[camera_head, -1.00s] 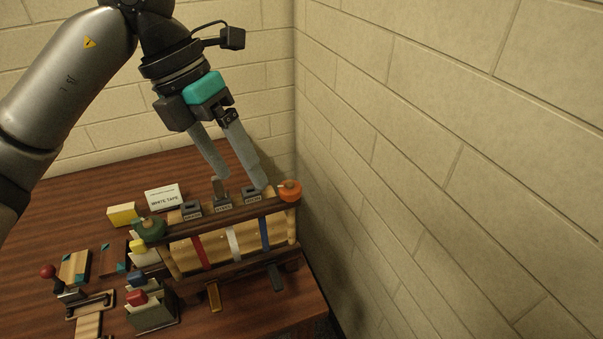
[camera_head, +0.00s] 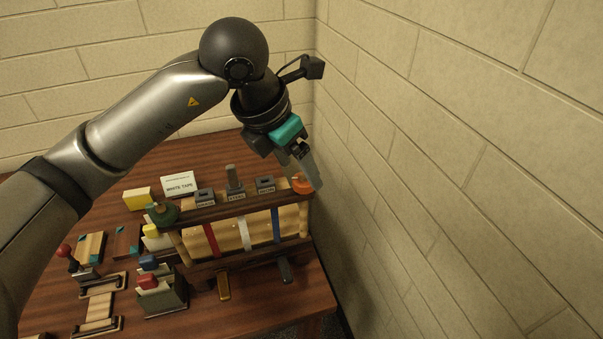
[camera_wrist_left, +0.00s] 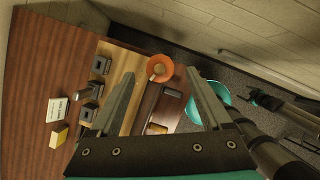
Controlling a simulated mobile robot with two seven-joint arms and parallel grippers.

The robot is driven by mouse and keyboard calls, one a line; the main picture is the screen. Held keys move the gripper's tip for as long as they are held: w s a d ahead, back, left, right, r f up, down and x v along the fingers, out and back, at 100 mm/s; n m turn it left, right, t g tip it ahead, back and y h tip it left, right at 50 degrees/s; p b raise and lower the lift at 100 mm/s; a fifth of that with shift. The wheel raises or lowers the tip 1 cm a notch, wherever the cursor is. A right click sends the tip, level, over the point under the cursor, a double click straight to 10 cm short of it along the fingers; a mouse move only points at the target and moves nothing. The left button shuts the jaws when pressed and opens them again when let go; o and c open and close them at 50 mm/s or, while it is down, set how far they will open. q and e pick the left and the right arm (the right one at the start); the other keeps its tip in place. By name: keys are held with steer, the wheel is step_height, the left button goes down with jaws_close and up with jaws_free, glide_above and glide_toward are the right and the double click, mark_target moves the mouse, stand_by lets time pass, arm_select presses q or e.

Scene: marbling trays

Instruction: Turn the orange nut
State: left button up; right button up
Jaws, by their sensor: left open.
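The orange nut (camera_head: 301,186) is a round orange piece at the right end of the wooden rack's top beam (camera_head: 240,206). It also shows in the wrist view (camera_wrist_left: 158,68), as an orange ring with a lighter centre. My left gripper (camera_head: 307,182) is at the nut, its fingers pointing down. One finger partly covers the nut in the head view. In the wrist view my left gripper (camera_wrist_left: 162,72) is open, with the nut showing between its fingertips. I cannot tell whether a finger touches it.
A green nut (camera_head: 162,213) is at the beam's left end. Red, white and blue strips hang below. A brick wall (camera_head: 430,170) is close on the right.

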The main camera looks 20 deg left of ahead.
mark_target(304, 183)
arm_select(q)
steer(key=shift+x, duration=1.45)
steer(key=shift+c, duration=0.2)
jaws_close()
